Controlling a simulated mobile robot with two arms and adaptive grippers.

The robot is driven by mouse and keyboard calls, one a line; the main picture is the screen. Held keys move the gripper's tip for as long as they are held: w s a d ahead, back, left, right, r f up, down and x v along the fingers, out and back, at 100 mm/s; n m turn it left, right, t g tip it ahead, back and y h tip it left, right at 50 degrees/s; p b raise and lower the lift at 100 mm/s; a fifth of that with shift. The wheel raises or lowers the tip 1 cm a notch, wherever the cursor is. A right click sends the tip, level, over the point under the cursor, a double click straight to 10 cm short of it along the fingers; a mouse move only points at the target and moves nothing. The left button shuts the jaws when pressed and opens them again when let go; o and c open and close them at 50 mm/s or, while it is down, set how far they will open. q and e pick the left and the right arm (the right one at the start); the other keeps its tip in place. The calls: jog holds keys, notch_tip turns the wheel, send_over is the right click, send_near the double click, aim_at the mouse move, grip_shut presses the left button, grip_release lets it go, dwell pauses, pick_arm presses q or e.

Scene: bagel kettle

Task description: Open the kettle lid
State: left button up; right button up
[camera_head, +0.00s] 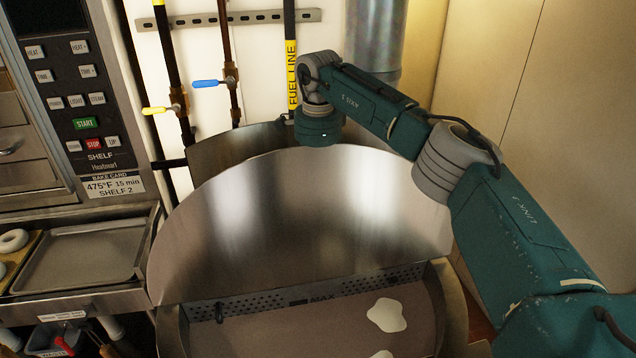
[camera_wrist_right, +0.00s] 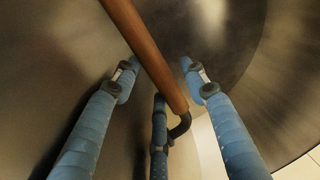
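The kettle lid (camera_head: 300,215) is a big shiny metal plate with a rounded top edge. In the head view it stands raised at the back of the kettle opening, its broad face towards me. The kettle (camera_head: 455,320) shows brownish liquid and white foam patches inside. My right arm reaches in from the right, its wrist at the lid's top edge; the lid hides the fingers there. In the right wrist view my right gripper (camera_wrist_right: 160,72) has its blue fingers spread around a brown bar handle (camera_wrist_right: 150,55) on a dark bracket. Contact is unclear. My left gripper is out of view.
An oven control panel (camera_head: 85,100) and a metal tray (camera_head: 85,252) stand at the left. Pipes with yellow (camera_head: 155,110) and blue (camera_head: 207,83) valve levers run up the wall behind. A steel duct (camera_head: 376,40) stands behind my arm.

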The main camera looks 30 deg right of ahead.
jog(key=shift+w+d, duration=0.1)
jog(key=shift+w, duration=0.3)
jog(key=shift+s+r, duration=0.1)
jog(key=shift+r, duration=0.05)
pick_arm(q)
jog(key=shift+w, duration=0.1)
pick_arm(e)
notch_tip(320, 180, up, 12)
jog(key=shift+s, duration=0.3)
jog(key=shift+a+f, duration=0.2)
